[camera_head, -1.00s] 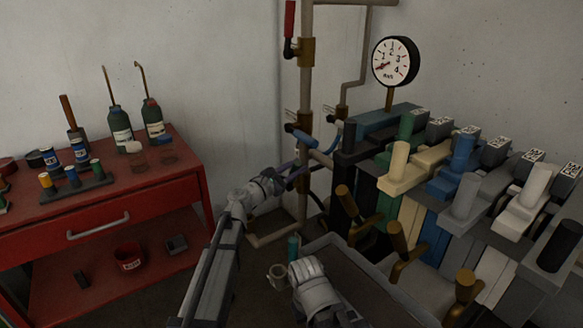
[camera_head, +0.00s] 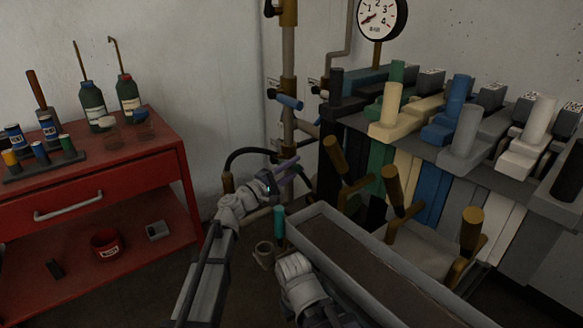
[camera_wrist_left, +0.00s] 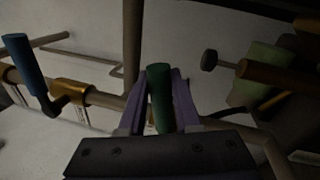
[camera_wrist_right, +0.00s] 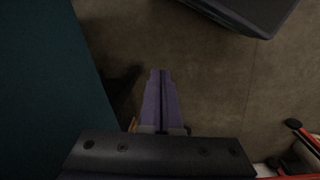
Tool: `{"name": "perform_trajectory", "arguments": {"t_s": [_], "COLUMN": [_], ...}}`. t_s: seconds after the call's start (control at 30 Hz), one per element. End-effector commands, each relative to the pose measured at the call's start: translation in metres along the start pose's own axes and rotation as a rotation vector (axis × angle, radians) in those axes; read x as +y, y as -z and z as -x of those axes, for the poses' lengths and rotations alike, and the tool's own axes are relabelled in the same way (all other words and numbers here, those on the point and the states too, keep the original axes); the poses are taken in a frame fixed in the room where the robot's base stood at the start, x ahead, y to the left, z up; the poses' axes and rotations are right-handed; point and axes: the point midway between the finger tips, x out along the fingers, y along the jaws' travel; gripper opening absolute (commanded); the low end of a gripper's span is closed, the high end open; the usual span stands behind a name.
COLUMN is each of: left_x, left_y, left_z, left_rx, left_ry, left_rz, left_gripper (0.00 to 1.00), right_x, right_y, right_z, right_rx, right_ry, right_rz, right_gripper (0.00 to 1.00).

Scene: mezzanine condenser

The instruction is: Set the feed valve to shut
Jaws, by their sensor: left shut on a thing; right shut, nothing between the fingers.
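My left gripper (camera_head: 289,170) is at the pipework, below a valve with a blue handle (camera_head: 288,101). In the left wrist view its purple fingers are shut on a dark green handle (camera_wrist_left: 159,98), one on each side. In the head view this handle cannot be made out. The blue-handled valve also shows in the left wrist view (camera_wrist_left: 22,66), apart from the gripper. I see no label that tells which one is the feed valve. My right gripper (camera_wrist_right: 161,88) is shut and empty, over bare floor.
A bank of coloured levers (camera_head: 455,150) stands right of the pipes, with a grey trough (camera_head: 395,268) in front. A pressure gauge (camera_head: 381,17) is above. A red tool cabinet (camera_head: 105,185) stands left. A mug (camera_head: 263,255) and teal object (camera_head: 279,222) are near my arms.

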Motion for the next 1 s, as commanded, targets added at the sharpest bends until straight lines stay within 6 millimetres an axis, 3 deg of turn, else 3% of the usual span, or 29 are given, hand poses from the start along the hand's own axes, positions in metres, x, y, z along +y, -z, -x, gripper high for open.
{"name": "perform_trajectory", "arguments": {"t_s": [0.1, 0.4, 1.0], "left_x": [-0.013, -0.025, -0.029], "left_y": [0.002, 0.003, 0.003], "left_z": [0.003, 0.005, 0.006], "left_rx": [-0.015, -0.041, -0.051], "left_ry": [0.0, 0.0, 0.003], "left_rz": [-0.075, -0.206, -0.253], "left_gripper": [0.0, 0.0, 0.0], "right_x": [-0.001, -0.002, -0.002], "right_y": [0.001, 0.002, 0.002], "right_z": [-0.013, -0.026, -0.029], "right_rx": [0.0, 0.0, 0.0], "right_ry": [-0.002, -0.005, -0.006], "right_rz": [0.001, 0.001, 0.001], "right_gripper": [0.0, 0.0, 0.0]}}
